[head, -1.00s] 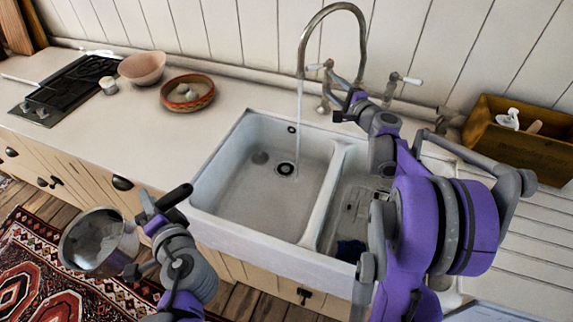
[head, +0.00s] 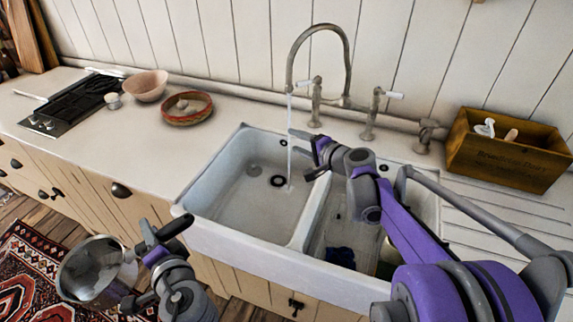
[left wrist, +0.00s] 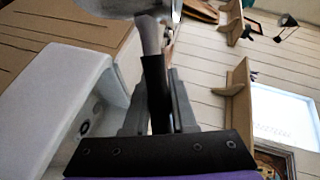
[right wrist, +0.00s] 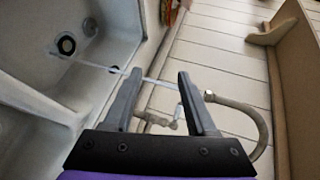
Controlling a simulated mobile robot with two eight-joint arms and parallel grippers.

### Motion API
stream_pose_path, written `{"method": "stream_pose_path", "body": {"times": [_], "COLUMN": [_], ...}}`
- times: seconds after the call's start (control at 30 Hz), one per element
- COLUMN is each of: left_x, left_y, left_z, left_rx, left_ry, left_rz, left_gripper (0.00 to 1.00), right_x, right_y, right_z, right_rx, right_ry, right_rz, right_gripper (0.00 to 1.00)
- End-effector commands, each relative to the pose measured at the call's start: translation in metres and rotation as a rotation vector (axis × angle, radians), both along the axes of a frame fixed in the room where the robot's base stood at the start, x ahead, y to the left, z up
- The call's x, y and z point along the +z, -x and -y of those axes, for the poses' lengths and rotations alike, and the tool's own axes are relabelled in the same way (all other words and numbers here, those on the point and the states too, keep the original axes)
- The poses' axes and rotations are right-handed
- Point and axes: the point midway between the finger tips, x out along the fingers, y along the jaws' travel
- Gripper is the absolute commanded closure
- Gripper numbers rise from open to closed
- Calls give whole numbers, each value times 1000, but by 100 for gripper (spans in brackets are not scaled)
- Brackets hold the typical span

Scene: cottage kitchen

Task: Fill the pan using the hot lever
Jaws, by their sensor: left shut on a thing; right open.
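The metal pan (head: 90,272) hangs over the floor in front of the counter, left of the sink. My left gripper (head: 158,243) is shut on its dark handle (left wrist: 155,85); the pan's base also shows at the top of the left wrist view (left wrist: 120,5). The tap's arched spout (head: 322,28) runs a thin stream of water (head: 290,125) into the left basin (head: 235,195). The tap has a left white lever (head: 302,84) and a right white lever (head: 394,95); no hot marking is readable. My right gripper (head: 307,153) is open and empty, below the left lever, near the stream.
The right basin (head: 345,225) holds a dark blue item. A wooden box (head: 510,150) stands at the back right. A red-rimmed bowl (head: 187,108), a pink bowl (head: 146,85) and a hob (head: 70,100) are on the left. The counter beside the sink (head: 130,150) is clear.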

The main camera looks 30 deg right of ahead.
Motion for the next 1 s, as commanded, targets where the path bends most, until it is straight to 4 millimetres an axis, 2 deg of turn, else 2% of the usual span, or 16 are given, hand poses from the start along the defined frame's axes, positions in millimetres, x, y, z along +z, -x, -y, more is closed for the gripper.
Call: {"method": "stream_pose_path", "body": {"times": [0.1,0.33,0.5,0.8,0.87,1.0], "left_x": [-2,-4,-4,-4,-4,-3], "left_y": [0,1,1,1,1,0], "left_z": [0,0,0,0,0,0], "left_rx": [0,0,0,0,0,0], "left_ry": [-2,-2,-2,-2,-2,-2], "left_rz": [0,-2,-2,-2,-2,-2], "left_gripper": [100,100,100,100,100,100], "right_x": [-7,-18,-21,-22,-22,-14], "right_y": [8,21,25,26,26,17], "right_z": [-21,-48,-57,-58,-58,-52], "right_rx": [45,107,128,132,132,143], "right_ry": [45,116,140,144,146,188], "right_rz": [-33,-82,-98,-100,-101,-110], "right_gripper": [43,43,43,43,52,77]}}
